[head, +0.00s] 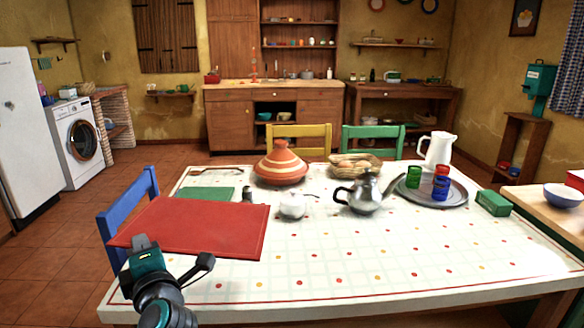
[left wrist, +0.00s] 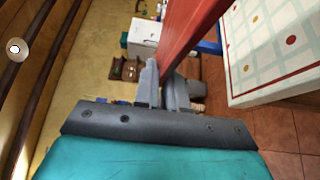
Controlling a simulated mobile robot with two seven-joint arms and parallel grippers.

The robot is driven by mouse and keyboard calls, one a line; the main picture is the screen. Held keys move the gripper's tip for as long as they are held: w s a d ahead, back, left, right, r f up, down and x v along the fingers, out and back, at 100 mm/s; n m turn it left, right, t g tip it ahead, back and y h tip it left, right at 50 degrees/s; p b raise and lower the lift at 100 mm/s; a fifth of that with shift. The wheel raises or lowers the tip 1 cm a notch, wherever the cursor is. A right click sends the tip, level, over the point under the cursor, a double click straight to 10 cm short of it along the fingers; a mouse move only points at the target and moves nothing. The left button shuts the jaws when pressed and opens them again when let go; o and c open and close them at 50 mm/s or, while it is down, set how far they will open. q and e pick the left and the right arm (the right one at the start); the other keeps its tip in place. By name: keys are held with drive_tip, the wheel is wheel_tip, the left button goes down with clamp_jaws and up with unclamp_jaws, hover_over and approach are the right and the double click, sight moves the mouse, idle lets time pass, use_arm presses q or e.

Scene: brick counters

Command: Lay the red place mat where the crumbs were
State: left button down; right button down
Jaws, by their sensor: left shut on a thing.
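The red place mat (head: 205,226) is a flat red sheet with a stitched edge, over the left front part of the white table (head: 330,270). My left gripper (head: 143,243) is shut on its near left edge. In the left wrist view the mat (left wrist: 193,28) stands edge-on between the fingers (left wrist: 165,85), beside the table (left wrist: 262,50) and apart from its top. The mat hides part of the table and of the blue chair. Red and yellow dots mark the cloth; I cannot make out crumbs among them. My right gripper is not in view.
A green mat (head: 206,195), a tagine (head: 281,164), a white sugar bowl (head: 292,206), a teapot (head: 366,194), a bread basket (head: 354,166) and a tray (head: 450,196) with glasses and a jug stand farther back. A blue chair (head: 128,212) is at the left. The table's front middle is clear.

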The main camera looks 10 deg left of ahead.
use_arm(q)
drive_tip(key=s+d+m+t+h+p, duration=0.1)
drive_tip(key=s+d+m+t+h, duration=0.1)
drive_tip(key=d+h, duration=0.4)
drive_tip(key=s+d+m+t+h+p, duration=0.2)
drive_tip(key=d+m+h, duration=0.4)
drive_tip(key=d, duration=0.4)
drive_tip(key=shift+s+r+m+t+h+p, duration=0.15)
drive_tip(key=shift+s+m+t+h+p, duration=0.3)
drive_tip(key=shift+s, duration=0.65)
drive_tip(key=shift+d, duration=0.2)
